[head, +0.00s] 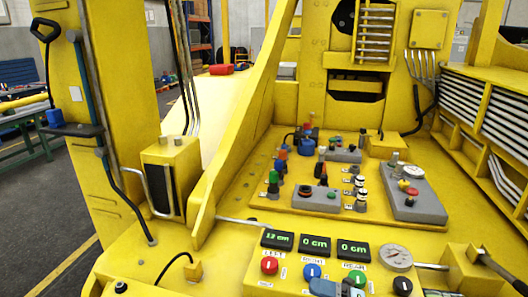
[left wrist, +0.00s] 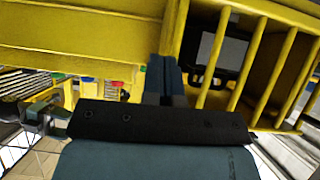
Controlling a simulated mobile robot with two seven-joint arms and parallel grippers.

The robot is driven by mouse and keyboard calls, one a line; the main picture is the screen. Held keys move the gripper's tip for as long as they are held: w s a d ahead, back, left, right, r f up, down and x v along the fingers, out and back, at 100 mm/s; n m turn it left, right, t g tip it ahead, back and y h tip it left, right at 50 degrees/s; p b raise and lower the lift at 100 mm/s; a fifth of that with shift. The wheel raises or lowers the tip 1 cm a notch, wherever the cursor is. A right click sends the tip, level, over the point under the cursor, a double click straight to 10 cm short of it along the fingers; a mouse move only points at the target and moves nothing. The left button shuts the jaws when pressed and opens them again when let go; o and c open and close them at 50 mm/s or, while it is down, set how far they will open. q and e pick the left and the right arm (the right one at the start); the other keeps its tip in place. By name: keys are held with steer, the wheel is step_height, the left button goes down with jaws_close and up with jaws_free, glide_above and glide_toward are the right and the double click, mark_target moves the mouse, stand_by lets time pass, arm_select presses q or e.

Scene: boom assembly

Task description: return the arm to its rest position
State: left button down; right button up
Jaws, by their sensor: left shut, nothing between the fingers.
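My left gripper (left wrist: 166,82) shows in the left wrist view. Its two dark blue fingers are together with nothing between them. They point toward a yellow beam (left wrist: 80,35) and a yellow barred frame (left wrist: 265,60); I cannot tell the gap to them. In the head view a blue-grey piece (head: 328,287) shows at the bottom edge, over the button row; I cannot tell what it belongs to. My right gripper is not clearly seen in either view.
A yellow console (head: 265,205) carries knobs, levers and grey boxes. In front are green displays (head: 314,245), coloured buttons (head: 270,265) and a gauge (head: 396,257). A slanted yellow beam (head: 245,110) rises left of it. A yellow column (head: 115,80) stands further left.

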steer(key=s+d+f+m+t+h+p, duration=0.1)
steer(key=s+d+f+m+h, duration=0.3)
steer(key=s+f+m+h, duration=0.4)
steer(key=s+d+f+m+t+h+p, duration=0.1)
steer(key=s+d+f+m+t+h, duration=0.3)
steer(key=s+f+m+h, duration=0.4)
step_height(320, 180, down, 6)
steer(key=d+m, duration=0.1)
steer(key=m, duration=1.2)
steer(key=shift+s+d+f+t+h, duration=0.2)
steer(key=shift+d+t+h, duration=0.1)
steer(key=shift+h, duration=0.1)
steer(key=shift+w+r, duration=0.1)
